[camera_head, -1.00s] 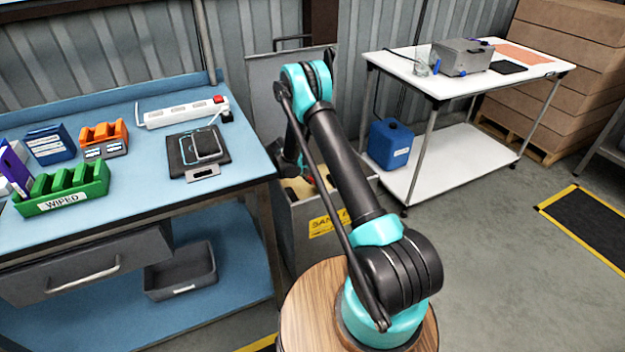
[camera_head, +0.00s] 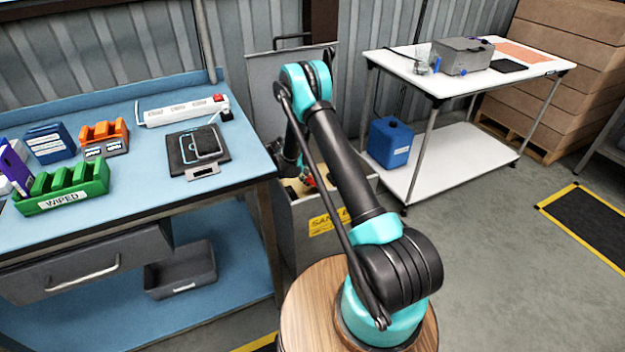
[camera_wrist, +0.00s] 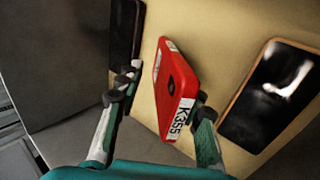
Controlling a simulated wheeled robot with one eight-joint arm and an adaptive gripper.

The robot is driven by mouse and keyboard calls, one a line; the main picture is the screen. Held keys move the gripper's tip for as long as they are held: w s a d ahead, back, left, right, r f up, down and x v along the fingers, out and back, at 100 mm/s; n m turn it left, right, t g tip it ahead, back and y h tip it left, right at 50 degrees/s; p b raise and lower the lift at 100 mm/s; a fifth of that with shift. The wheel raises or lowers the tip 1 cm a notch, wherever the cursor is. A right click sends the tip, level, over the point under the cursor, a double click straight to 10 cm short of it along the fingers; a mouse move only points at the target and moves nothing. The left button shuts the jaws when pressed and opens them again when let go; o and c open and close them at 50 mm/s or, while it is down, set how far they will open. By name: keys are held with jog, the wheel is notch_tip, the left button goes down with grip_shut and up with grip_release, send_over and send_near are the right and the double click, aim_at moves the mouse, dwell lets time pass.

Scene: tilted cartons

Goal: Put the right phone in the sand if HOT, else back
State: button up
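A red phone (camera_wrist: 176,88) with a white K355 label is between my gripper's fingers in the wrist view, tilted over the pale sand (camera_wrist: 225,45). My gripper (camera_wrist: 162,103) looks open: a gap shows between the left finger and the phone, while the right finger is close to its labelled end. A black phone (camera_wrist: 125,38) lies at the left and a dark phone with an orange rim (camera_wrist: 272,92) at the right. In the head view, my arm mostly hides the fingers over the sand bin (camera_head: 310,245). Any hot marking is not readable.
The blue bench (camera_head: 110,225) at left holds a phone on a dark scale (camera_head: 183,160), a power strip (camera_head: 180,110), a green WIPED rack (camera_head: 62,190) and an orange rack (camera_head: 104,137). A white table (camera_head: 400,65) stands at right. The bin's walls are close around my gripper.

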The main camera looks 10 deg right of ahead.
aim_at(304, 176)
jog(key=v, duration=0.7)
jog(key=shift+a+r, duration=0.1)
jog(key=shift+r, duration=0.05)
notch_tip(304, 176, up, 10)
dwell(0.8)
